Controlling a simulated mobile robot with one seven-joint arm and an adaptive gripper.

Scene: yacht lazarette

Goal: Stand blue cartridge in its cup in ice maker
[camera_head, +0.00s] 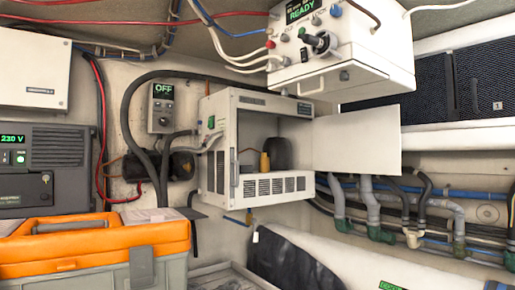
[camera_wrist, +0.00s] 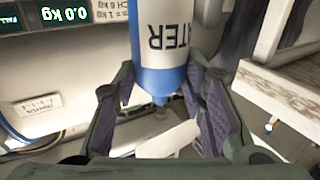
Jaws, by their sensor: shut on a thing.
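The ice maker (camera_head: 222,110) is a white box in the middle of the head view, its door (camera_head: 356,142) swung open to the right. In the wrist view my gripper (camera_wrist: 160,85) is shut on the blue cartridge (camera_wrist: 160,55), which has a white label with lettering ending in "TER", upside down in the picture. Its blue, narrowed end lies between my fingers, and its other end is cut off by the frame. My gripper does not show in the head view.
A white unit (camera_head: 345,55) reading READY hangs above right of the ice maker. An orange-lidded toolbox (camera_head: 95,240) stands at front left. Pipes (camera_head: 440,215) run along the right wall. A green 0.0 kg display (camera_wrist: 68,14) shows in the wrist view.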

